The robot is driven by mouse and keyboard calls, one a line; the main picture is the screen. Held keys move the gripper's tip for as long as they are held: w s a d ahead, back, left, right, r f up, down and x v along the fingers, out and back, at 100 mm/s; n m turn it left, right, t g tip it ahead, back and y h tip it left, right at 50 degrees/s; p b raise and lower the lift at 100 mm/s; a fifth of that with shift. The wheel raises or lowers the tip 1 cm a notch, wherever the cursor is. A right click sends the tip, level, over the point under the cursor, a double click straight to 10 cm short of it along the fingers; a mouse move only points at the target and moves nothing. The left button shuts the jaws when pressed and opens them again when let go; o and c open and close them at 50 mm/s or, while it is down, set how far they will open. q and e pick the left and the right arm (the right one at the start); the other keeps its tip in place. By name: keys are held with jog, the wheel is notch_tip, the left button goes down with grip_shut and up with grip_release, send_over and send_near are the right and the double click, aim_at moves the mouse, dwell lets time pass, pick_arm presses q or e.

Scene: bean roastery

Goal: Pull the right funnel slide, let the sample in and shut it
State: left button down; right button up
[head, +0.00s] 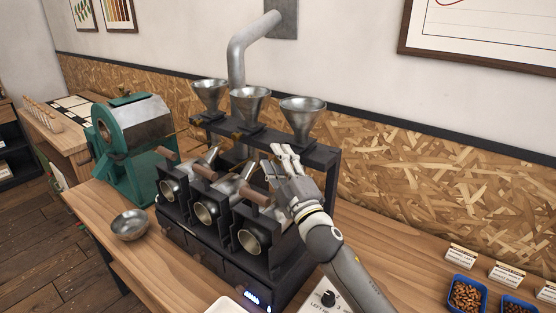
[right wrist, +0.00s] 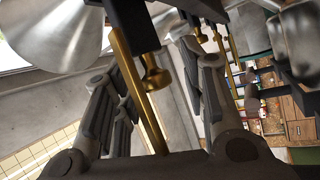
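The right funnel (head: 303,117), a steel cone, sits on the dark rack at the right end of its row. My right gripper (head: 282,158) is just below and in front of it, fingers pointing up toward the rack. In the right wrist view the gripper (right wrist: 152,100) has its fingers apart. A brass slide with a round knob (right wrist: 157,79) shows in the gap between them; I cannot tell whether a finger touches it. The funnel's cone (right wrist: 55,30) fills that view's upper left. In the head view the gripper hides the slide. My left gripper is not in view.
The middle funnel (head: 250,105) and left funnel (head: 209,97) stand close by. Sample roaster drums (head: 252,241) with wooden handles are below.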

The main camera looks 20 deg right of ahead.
jog(key=shift+s+r, duration=0.1)
jog(key=v, duration=1.2)
dwell(0.4)
